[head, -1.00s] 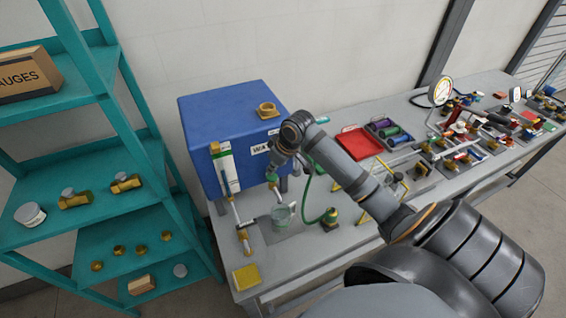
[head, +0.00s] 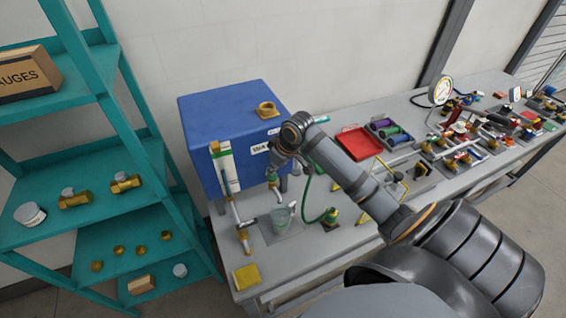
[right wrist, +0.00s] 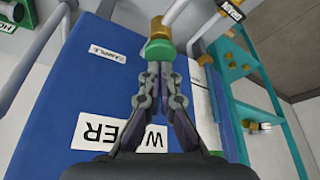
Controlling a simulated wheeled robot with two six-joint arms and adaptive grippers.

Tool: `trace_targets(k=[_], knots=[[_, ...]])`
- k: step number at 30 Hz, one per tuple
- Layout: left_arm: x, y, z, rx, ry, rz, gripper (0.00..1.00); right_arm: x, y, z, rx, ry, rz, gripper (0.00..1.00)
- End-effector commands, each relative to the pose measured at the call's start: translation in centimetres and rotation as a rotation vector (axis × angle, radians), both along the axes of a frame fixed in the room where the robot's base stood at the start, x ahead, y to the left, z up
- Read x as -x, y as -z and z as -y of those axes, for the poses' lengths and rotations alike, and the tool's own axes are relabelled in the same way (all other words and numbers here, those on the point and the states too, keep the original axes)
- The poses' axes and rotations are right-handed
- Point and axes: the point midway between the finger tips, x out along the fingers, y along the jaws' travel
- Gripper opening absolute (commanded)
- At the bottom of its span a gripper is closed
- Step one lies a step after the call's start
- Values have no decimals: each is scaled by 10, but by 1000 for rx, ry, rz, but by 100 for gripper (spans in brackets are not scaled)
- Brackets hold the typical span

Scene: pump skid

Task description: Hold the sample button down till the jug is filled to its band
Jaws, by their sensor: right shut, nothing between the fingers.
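My right gripper (head: 274,170) is shut and empty in front of the blue water tank (head: 215,120). In the right wrist view its closed fingertips (right wrist: 160,68) meet at the green button (right wrist: 158,50) on the sample tap, apparently touching it; the exact contact is hard to tell. The tank's SAMPLE label (right wrist: 106,53) shows beside it. The clear jug (head: 281,219) stands upright on the bench below the tap, with a pale green tint inside. Its water level and band are too small to tell. My left gripper is out of view.
A green hose (head: 313,205) curves down to a brass fitting right of the jug. A yellow block (head: 246,277) lies at the bench's front left corner. A red tray (head: 359,143) and pipe parts lie to the right. A teal shelf (head: 80,178) stands at left.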

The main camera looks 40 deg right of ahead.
Motion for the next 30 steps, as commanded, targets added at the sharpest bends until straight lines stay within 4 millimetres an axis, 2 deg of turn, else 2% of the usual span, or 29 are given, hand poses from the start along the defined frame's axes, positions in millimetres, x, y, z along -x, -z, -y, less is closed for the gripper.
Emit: trace_targets(k=[17,30], knots=[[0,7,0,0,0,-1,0,1,19,0,0,1,-2,0],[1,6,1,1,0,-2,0,1,18,0,0,1,-2,0]])
